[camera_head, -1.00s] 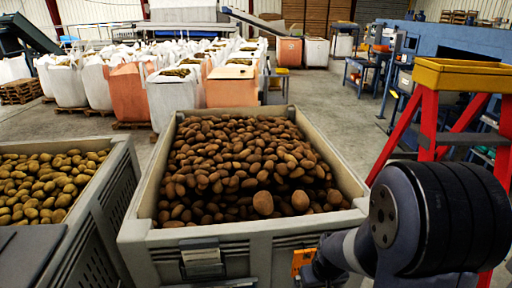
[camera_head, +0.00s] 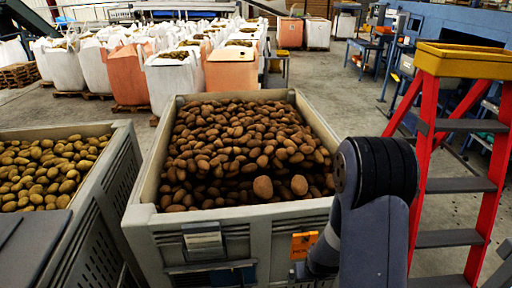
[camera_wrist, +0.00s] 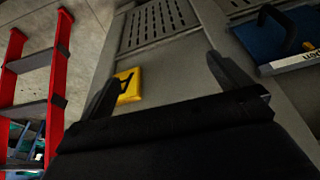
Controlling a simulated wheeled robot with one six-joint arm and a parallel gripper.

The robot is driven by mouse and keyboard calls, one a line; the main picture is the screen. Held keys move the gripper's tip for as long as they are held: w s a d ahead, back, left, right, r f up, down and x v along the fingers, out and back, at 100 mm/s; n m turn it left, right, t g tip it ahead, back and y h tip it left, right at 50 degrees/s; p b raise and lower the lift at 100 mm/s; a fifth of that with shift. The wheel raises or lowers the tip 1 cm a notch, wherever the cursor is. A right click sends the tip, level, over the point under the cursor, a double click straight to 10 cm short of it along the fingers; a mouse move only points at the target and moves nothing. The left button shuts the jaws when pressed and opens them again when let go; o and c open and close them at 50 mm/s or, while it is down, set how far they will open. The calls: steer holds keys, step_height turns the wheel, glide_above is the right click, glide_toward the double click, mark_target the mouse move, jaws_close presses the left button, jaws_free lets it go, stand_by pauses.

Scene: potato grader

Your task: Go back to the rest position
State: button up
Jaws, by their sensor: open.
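My gripper (camera_wrist: 165,90) shows in the wrist view with its two dark fingers spread apart and nothing between them. It faces the grey side wall of a large potato crate, with a yellow label (camera_wrist: 128,86) near the left finger. In the head view my arm is at the lower right, in front of the crate's right front corner, and the gripper itself is hidden there. The grey crate (camera_head: 270,225) is full of brown potatoes (camera_head: 240,140).
A red stepladder (camera_head: 424,150) with a yellow top stands just right of my arm; it also shows in the wrist view (camera_wrist: 62,80). A second crate (camera_head: 115,165) of paler potatoes is at the left. White and orange bulk bags (camera_head: 175,85) stand behind. Concrete floor is open beyond.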

steer(key=shift+t, duration=0.3)
steer(key=shift+w+a+f+p, duration=0.15)
steer(key=shift+f+p, duration=0.1)
steer(key=shift+f, duration=0.8)
steer(key=shift+a+f+p, duration=0.15)
steer(key=shift+f+p, duration=0.1)
steer(key=shift+f, duration=0.8)
steer(key=shift+r, duration=0.1)
